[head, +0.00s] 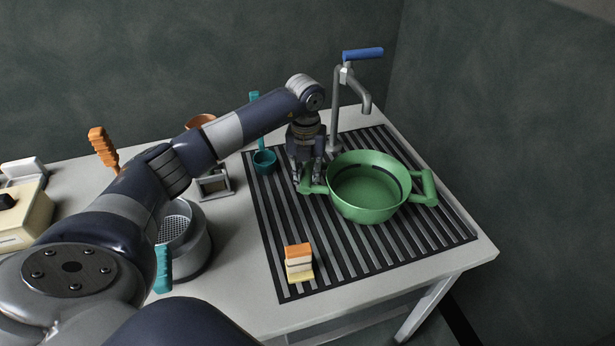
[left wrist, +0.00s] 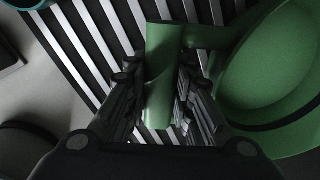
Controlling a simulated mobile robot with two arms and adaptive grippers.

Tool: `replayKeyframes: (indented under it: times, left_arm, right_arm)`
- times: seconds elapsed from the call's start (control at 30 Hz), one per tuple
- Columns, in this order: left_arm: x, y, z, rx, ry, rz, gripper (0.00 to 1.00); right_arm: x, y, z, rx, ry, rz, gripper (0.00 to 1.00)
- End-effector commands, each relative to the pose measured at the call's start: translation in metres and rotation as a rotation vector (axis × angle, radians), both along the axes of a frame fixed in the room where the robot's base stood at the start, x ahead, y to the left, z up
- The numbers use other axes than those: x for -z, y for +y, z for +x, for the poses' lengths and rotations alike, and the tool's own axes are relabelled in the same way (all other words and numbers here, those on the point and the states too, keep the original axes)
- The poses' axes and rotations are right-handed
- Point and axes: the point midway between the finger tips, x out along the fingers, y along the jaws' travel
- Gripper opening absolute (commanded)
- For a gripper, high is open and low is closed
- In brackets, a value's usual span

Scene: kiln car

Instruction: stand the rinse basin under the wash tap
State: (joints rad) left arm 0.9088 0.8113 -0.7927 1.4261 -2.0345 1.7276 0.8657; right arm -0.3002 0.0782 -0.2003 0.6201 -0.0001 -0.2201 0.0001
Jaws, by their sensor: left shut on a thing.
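The green rinse basin (head: 370,190) has two side handles and sits over the slatted drain rack at its right half. It looks upright and empty; I cannot tell whether it touches the slats. My left gripper (head: 308,186) is shut on its left handle. In the left wrist view the fingers (left wrist: 168,105) lie on both sides of the green handle (left wrist: 165,60), and part of the basin (left wrist: 270,70) shows at right. The wash tap (head: 354,85), grey with a blue lever, stands behind the basin, its spout above the basin's rear side. My right gripper is not in view.
A stacked sponge block (head: 299,262) lies at the front of the slatted rack (head: 345,262). A teal ladle (head: 264,160) is at its back left. A metal strainer pot (head: 185,245) stands left of the rack. Walls close off the back and right.

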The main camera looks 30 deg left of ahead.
Motion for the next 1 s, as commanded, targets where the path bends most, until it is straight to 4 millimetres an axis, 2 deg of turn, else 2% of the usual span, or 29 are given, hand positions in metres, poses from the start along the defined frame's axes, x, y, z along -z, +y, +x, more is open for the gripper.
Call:
replayKeyframes:
  times: [0.3, 0.33, 0.4, 0.43, 1.0]
  left_arm:
    - [0.0036, -0.0001, 0.0004, 0.0, -0.002, -0.001, 0.0]
    - [0.0032, -0.0001, 0.0005, 0.0, -0.002, -0.001, 0.27]
    - [0.003, 0.0, 0.0003, 0.0, -0.002, -0.001, 0.43]
    - [0.0031, 0.0, 0.0003, 0.0, -0.001, 0.0, 0.46]
    - [0.0039, 0.0002, -0.0002, 0.0, 0.0, 0.001, 0.46]
  right_arm:
    - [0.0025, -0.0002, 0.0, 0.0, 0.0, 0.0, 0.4]
    - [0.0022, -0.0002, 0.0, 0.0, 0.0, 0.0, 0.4]
    - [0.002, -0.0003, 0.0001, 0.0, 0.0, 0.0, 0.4]
    - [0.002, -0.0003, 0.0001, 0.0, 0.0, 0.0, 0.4]
    - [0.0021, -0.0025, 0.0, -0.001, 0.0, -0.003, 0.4]
